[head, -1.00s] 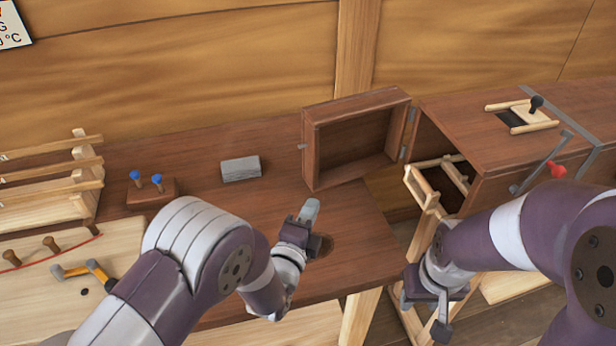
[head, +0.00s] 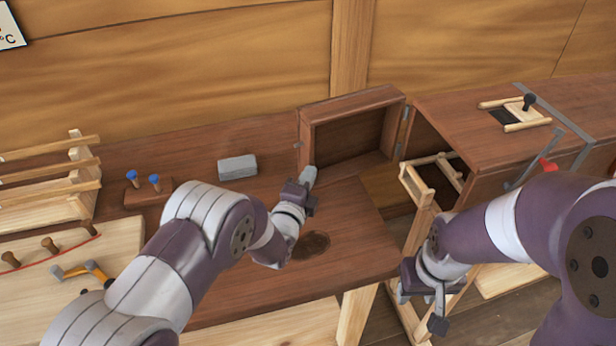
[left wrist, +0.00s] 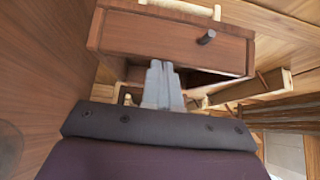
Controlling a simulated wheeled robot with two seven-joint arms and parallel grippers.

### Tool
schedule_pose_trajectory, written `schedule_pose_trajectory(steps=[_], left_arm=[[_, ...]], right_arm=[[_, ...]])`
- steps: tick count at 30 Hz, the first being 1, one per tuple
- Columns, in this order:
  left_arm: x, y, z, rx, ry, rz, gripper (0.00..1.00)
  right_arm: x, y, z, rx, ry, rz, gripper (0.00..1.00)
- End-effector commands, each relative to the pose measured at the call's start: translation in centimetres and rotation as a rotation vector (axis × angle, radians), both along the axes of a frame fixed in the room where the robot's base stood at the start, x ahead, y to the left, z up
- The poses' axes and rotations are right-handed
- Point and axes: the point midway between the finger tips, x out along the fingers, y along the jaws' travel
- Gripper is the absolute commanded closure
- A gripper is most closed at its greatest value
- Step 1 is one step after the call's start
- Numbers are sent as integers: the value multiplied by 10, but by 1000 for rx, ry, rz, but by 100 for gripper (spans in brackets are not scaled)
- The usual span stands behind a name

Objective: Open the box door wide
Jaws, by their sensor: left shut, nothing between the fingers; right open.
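The box door (head: 350,140) is a shallow reddish-brown wooden frame, hinged on its right edge to the box (head: 480,130). It stands swung out to the left, its hollow inner side facing me, and the box front is uncovered. A small grey peg sticks out at its left edge. My left gripper (head: 309,175) is shut and empty, its tips at the door's lower left corner; I cannot tell whether they touch. Its closed fingers (left wrist: 162,85) show in the left wrist view before a reddish-brown panel with a dark peg. My right gripper (head: 420,308) is open and empty below the box.
A light wooden frame (head: 432,180) stands at the box opening. A red handle (head: 548,165) is on the box's right part. A grey block (head: 237,167) and a holder with blue-topped pegs (head: 147,194) lie on the bench. The bench around the dark stain (head: 310,245) is clear.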

Motion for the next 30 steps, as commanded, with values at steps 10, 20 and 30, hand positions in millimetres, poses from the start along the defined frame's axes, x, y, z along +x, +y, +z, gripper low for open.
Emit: schedule_pose_trajectory(steps=[10, 20, 30], left_arm=[[69, 33, -10, -2, -4, 2, 100], [106, 43, -1, 0, 0, 1, 100], [106, 43, 0, 0, 0, 1, 100]], right_arm=[[0, 0, -57, 0, 0, 0, 57], [0, 0, -75, 0, 0, 0, 57], [0, 0, -74, 0, 0, 0, 57]])
